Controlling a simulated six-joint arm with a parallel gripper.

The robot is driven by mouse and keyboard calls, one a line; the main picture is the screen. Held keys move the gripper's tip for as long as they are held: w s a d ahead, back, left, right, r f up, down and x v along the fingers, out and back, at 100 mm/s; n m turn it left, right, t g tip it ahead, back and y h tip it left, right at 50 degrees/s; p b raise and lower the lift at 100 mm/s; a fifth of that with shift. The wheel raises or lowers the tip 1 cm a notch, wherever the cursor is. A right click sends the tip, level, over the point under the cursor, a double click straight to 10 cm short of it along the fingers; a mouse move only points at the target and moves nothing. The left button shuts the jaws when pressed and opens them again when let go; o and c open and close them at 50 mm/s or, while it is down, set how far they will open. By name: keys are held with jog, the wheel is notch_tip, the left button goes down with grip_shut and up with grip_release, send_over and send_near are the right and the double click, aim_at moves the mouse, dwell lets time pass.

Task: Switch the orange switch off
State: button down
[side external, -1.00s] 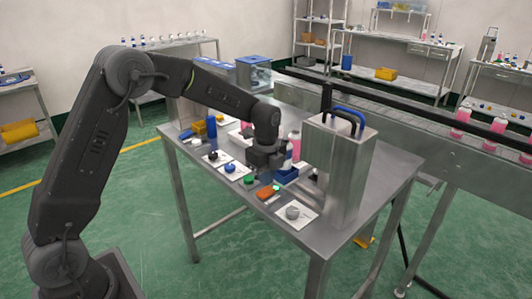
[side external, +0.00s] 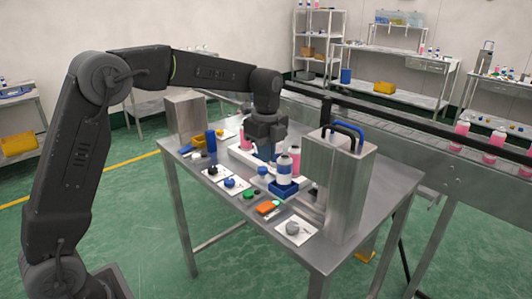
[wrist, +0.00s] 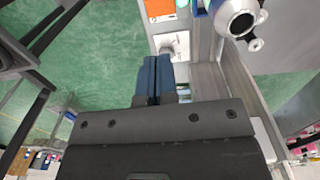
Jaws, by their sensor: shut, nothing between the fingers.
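The orange switch (side external: 267,208) sits at the front edge of the steel table, between a green button and a grey knob. A small bright green lamp (side external: 276,201) glows beside it. In the wrist view, the orange switch (wrist: 160,8) is cut off by the top edge, and a green lamp (wrist: 196,8) shows next to it. My gripper (side external: 265,155) is above the table, behind the switch and left of the white bottle. Its blue fingers (wrist: 153,62) are together and empty, apart from the switch. I cannot tell the switch's exact position.
The grey knob (side external: 293,228), green button (side external: 248,195), blue knob (side external: 229,182) and black knob (side external: 212,169) line the front edge. A tall steel machine (side external: 335,185) stands at the right.

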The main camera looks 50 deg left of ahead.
aim_at(262, 208)
jog(key=shift+s+f, duration=0.1)
jog(key=shift+s, duration=0.55)
notch_tip(262, 208, down, 14)
jog(key=shift+s, duration=0.1)
dwell(0.3)
jog(key=shift+s+f, duration=0.15)
jog(key=shift+f, duration=0.15)
